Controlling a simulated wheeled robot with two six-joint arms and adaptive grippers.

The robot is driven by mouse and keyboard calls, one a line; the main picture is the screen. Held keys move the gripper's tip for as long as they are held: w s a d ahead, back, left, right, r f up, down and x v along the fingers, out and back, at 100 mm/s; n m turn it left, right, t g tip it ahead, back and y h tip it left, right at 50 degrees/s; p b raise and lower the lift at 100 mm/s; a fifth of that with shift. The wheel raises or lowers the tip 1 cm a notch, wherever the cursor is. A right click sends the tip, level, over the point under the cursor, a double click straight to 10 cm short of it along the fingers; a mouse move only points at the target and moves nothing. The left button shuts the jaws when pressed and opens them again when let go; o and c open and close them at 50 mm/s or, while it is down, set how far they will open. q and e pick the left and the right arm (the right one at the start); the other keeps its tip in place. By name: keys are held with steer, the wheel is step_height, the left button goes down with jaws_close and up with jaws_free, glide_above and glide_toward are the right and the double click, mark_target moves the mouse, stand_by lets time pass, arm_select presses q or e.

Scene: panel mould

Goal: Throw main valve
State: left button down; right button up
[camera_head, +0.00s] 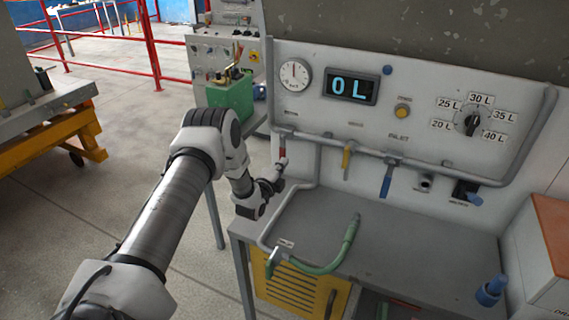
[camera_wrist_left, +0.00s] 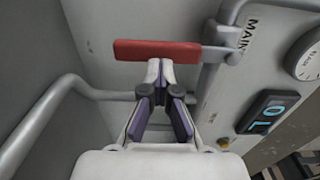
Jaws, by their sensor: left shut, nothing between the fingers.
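The main valve's red lever (camera_wrist_left: 157,50) lies crosswise in the left wrist view, joined at its right end to a grey pipe fitting next to the label "MAIN". In the head view the red lever (camera_head: 283,154) is small, at the panel's left side. My left gripper (camera_head: 277,178) is just below it. In the left wrist view my left gripper (camera_wrist_left: 160,72) is shut and empty, its fingertips close under the lever's middle; I cannot tell whether they touch it. My right gripper is out of view.
The panel has a gauge (camera_head: 295,75), a display (camera_head: 351,86) reading "0 L", a dial (camera_head: 472,122), a yellow lever (camera_head: 347,160) and a blue lever (camera_head: 387,180). A grey pipe (camera_wrist_left: 50,110) runs near the gripper. A green hose (camera_head: 335,258) lies on the bench (camera_head: 420,245).

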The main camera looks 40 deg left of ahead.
arm_select(q)
steer(key=shift+w+a+r, duration=0.25)
steer(key=shift+r, duration=0.35)
steer(key=c, duration=1)
jaws_free()
steer(key=o, duration=0.7)
steer(key=shift+w+f, duration=0.1)
steer(key=o, duration=0.3)
steer(key=shift+w+a+f, duration=0.2)
steer(key=shift+w+f, duration=0.1)
steer(key=shift+f, duration=0.1)
steer(key=v, duration=1.2)
steer(key=shift+d, duration=0.15)
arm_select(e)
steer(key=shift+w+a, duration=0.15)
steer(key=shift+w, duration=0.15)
arm_select(q)
steer(key=shift+s, duration=0.15)
